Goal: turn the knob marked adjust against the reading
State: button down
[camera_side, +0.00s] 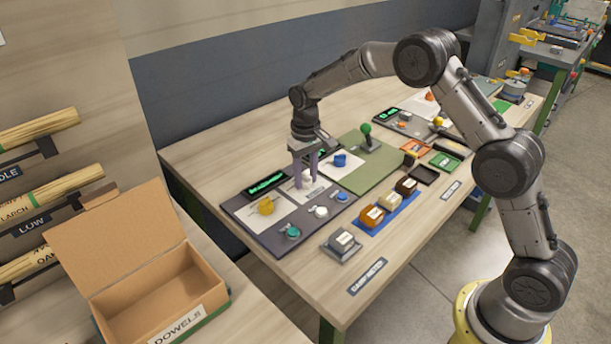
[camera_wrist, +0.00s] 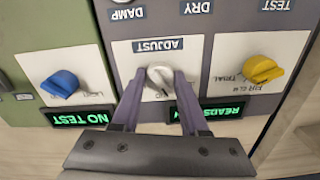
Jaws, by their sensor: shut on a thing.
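The white knob marked ADJUST (camera_wrist: 159,77) sits on a pale plate in the middle of the wrist view, its label showing upside down. My gripper (camera_wrist: 158,85) has its two purple fingers on either side of this knob and is shut on it. In the side view my gripper (camera_side: 306,176) points down onto the dark panel (camera_side: 247,222), and the fingers partly hide the knob. A green lit display reading READS (camera_wrist: 212,112) is partly covered by a finger in the wrist view; its value cannot be read.
A yellow knob (camera_wrist: 262,69) stands to the right of the fingers and a blue knob (camera_wrist: 60,84) to the left in the wrist view. An open DOWELS box (camera_side: 150,285) is at left.

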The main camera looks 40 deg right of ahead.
aim_at(306, 176)
jog(key=n, duration=0.6)
jog(key=shift+w+r, duration=0.1)
dwell(0.6)
jog(key=shift+c, duration=2.1)
grip_release()
notch_tip(306, 176, up, 14)
